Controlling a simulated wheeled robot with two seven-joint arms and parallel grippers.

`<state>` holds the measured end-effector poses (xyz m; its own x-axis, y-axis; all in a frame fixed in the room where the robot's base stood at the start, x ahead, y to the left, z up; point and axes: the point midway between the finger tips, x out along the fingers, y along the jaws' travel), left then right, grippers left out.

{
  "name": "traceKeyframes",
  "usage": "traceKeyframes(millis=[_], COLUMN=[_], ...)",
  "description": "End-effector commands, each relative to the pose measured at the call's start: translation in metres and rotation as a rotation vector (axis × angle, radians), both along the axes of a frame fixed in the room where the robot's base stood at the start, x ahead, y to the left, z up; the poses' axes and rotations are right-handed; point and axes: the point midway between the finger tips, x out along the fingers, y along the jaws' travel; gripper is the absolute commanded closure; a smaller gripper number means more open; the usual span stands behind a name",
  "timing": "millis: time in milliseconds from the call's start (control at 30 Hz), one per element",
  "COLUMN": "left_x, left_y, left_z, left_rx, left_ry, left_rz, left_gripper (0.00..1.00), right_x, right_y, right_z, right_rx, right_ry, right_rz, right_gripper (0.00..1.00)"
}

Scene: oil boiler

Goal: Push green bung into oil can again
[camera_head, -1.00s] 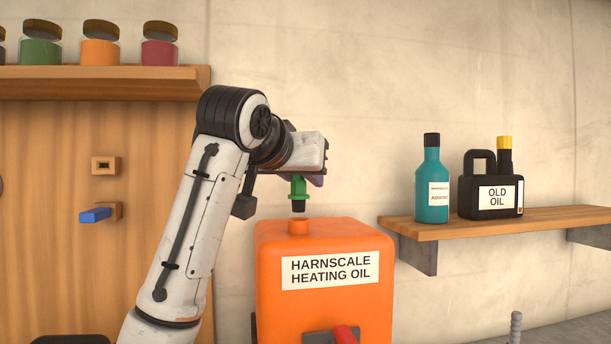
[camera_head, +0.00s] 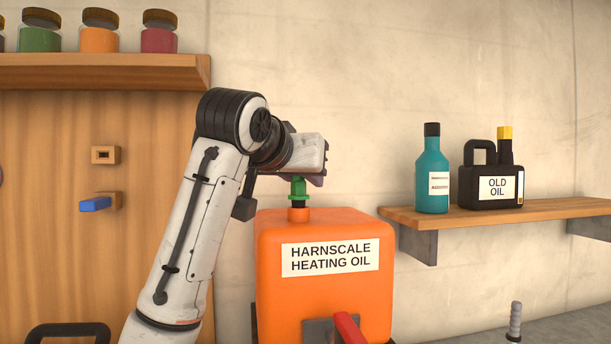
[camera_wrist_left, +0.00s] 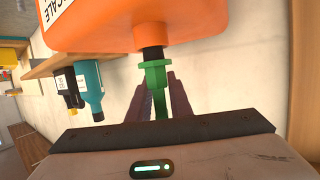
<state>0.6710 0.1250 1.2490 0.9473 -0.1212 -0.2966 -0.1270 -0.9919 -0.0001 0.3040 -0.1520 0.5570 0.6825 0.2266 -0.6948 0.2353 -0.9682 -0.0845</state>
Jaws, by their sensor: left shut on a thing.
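The orange oil can (camera_head: 325,290) labelled "HARNSCALE HEATING OIL" stands in the middle of the head view. Its short orange neck (camera_head: 298,214) is on top at the left. The green bung (camera_head: 299,188) has a dark lower plug, which meets the neck from above; how deep it sits inside I cannot tell. My left gripper (camera_head: 305,178) is above the neck, shut on the bung. In the left wrist view the bung (camera_wrist_left: 155,76) is between the fingers of my left gripper (camera_wrist_left: 158,90), its dark plug against the orange can (camera_wrist_left: 130,22). My right gripper is not seen.
A wooden shelf (camera_head: 480,214) at the right holds a teal bottle (camera_head: 432,178) and a black "OLD OIL" can (camera_head: 482,190). A red lever (camera_head: 349,328) is in front of the can. A wooden panel with a blue peg (camera_head: 96,204) is at the left, below a shelf of jars.

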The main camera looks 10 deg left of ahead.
Motion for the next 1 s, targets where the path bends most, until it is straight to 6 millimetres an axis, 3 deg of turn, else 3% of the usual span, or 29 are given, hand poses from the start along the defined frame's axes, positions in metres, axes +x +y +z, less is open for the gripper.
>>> traceKeyframes(millis=[467,500,600,1000], left_x=[0.0,0.0,0.0,-0.007], left_y=[0.0,0.0,0.0,0.001], left_z=[-0.015,-0.014,-0.014,-0.011], left_rx=[0.0,0.0,0.0,-0.001], left_ry=[-0.001,-0.001,0.0,-0.003], left_rz=[0.0,0.0,0.0,-0.001], left_gripper=[1.0,0.75,0.6,0.6], right_x=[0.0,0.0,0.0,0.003], right_y=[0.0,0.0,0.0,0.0], right_z=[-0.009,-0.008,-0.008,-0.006], right_rx=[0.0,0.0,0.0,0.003], right_ry=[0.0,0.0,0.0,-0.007], right_rz=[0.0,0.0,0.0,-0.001], right_gripper=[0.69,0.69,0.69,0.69])
